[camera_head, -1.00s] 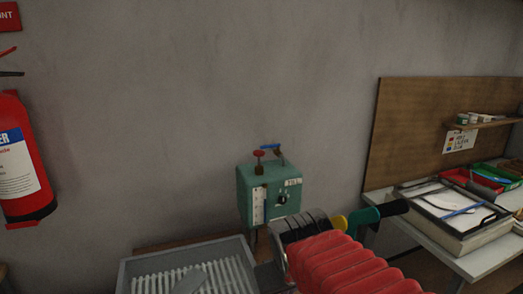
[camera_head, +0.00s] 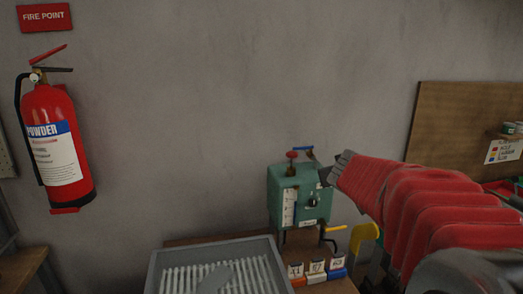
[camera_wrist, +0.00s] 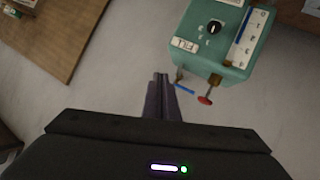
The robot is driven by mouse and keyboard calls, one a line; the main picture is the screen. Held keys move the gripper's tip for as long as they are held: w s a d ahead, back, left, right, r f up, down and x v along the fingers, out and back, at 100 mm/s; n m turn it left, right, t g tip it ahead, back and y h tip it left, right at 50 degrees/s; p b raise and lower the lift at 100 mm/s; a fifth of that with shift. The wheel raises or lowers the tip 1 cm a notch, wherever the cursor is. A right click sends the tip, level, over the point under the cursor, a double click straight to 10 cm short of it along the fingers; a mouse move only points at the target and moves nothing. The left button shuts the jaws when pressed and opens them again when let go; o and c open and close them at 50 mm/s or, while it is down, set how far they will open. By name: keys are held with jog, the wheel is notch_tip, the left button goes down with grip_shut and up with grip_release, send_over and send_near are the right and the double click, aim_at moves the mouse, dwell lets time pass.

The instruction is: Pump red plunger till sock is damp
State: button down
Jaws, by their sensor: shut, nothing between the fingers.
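The red plunger (camera_head: 291,155) stands on top of a green box (camera_head: 286,182) by the wall. A blue lever (camera_head: 312,153) is beside it. In the wrist view the red plunger (camera_wrist: 205,100) and blue lever (camera_wrist: 184,89) appear inverted, to the right of the fingertips.
The grey ribbed tray (camera_head: 160,264) is at lower left of the box. Small coloured blocks (camera_head: 316,278) and a yellow handle (camera_head: 364,238) are below it. A fire extinguisher (camera_head: 55,140) hangs at left. A brown board (camera_head: 445,125) is at right.

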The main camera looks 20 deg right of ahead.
jog(key=w+a+r+n+t+y, duration=0.1)
jog(key=w+a+r+t+y, duration=0.2)
jog(key=w+a+r+y, duration=0.2)
notch_tip(320, 180, up, 2)
jog(key=w+a, duration=0.2)
jog(key=shift+w+a+t+y, duration=0.3)
jog(key=shift+a+t+y, duration=0.1)
jog(key=w+f, duration=0.6)
jog(key=w, duration=0.3)
jog(key=shift+w+d+f, duration=0.25)
jog(key=shift+w+d, duration=0.1)
dwell(0.4)
